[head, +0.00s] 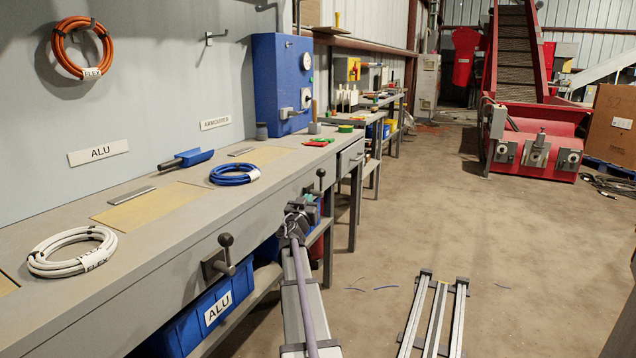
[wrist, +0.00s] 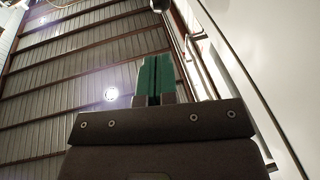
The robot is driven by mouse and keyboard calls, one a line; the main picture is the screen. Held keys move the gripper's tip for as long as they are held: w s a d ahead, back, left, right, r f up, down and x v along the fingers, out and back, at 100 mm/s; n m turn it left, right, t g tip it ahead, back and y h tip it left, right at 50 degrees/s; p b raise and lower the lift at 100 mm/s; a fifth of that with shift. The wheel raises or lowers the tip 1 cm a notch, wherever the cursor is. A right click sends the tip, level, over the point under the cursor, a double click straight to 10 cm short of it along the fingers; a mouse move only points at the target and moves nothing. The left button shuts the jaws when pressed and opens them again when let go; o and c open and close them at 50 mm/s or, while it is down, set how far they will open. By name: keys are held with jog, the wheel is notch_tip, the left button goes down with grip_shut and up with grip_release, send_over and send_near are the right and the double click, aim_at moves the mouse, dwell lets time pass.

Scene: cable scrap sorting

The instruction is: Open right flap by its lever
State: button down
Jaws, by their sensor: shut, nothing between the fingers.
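The right lever (head: 321,174) has a dark ball knob and stands upright at the bench front, beyond my arm. Its mount is partly hidden behind my gripper (head: 303,206), which is just in front of and below the knob. A yellowish panel (head: 262,156) lies flush in the bench top near this lever; it looks like the right flap, and appears flat. In the wrist view my gripper's green fingers (wrist: 153,66) are shut and empty, pointing up. A dark rounded part at the top edge, ahead of the fingers, may be the lever (wrist: 160,5); I cannot tell whether they touch.
The left lever (head: 225,241) sticks out from the bench front, closer to the camera. A blue ALU bin (head: 196,312) is below it. A blue cable coil (head: 234,174) and white coil (head: 72,252) lie on the bench top. Floor to the right is mostly open.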

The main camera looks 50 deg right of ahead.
aim_at(320, 174)
jog(key=p+x, duration=0.2)
jog(key=x, duration=1.2)
jog(key=shift+p, duration=0.3)
jog(key=shift+r, duration=0.15)
